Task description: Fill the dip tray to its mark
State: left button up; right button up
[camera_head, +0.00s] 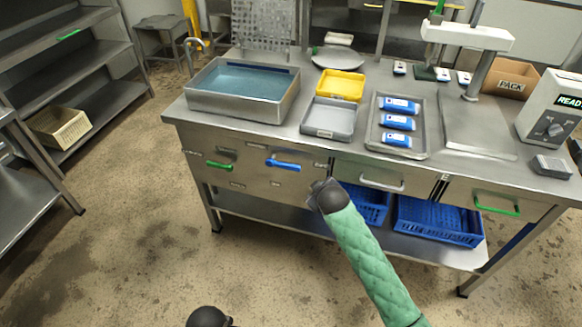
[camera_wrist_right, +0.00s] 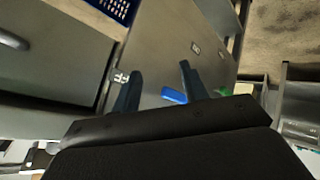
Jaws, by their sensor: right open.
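A large steel basin (camera_head: 203,101) with blue-tinted liquid stands at the left of the steel bench in the head view. A shallow grey tray (camera_head: 329,133) stands right of it; I see no fill mark on either. On the front panel below are a green lever (camera_head: 219,165) and a blue lever (camera_head: 284,164), both roughly level. My right gripper (camera_head: 318,188) is in front of the panel, right of and below the blue lever. In the wrist view its fingers (camera_wrist_right: 160,88) are open, with the blue lever (camera_wrist_right: 174,95) showing between them, apparently beyond the tips.
A yellow tray (camera_head: 340,84) and a steel tray with blue packs (camera_head: 376,142) are on the bench. Drawers with a grey handle (camera_head: 382,184) and a green handle (camera_head: 497,207) lie right. Blue crates (camera_head: 437,222) sit below. Floor in front is clear.

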aim_at(291, 169)
jog(key=w+a+f+n+t+y, duration=0.3)
jog(key=w+f+n, duration=0.15)
jog(key=n, duration=0.25)
jog(key=w+a+r+n+t+y, duration=0.1)
jog(key=w+a+n, duration=0.1)
jog(key=w+a+r+n+t+y+p, duration=0.1)
jog(key=w+n, duration=0.1)
jog(key=n, duration=0.1)
jog(key=w+a+r+n+t+y+p, duration=0.1)
jog(key=w+a+r+n, duration=0.1)
jog(key=shift+w+a+r+n+y, duration=0.1)
jog(key=shift+a+n+y, duration=0.2)
jog(key=shift+a+y, duration=0.1)
jog(key=shift+w+a, duration=0.25)
jog(key=shift+w, duration=0.3)
pick_arm(q)
notch_tip(291, 169, down, 12)
jog(key=shift+d+r, duration=0.2)
jog(key=shift+d, duration=0.1)
pick_arm(e)
grip_shut()
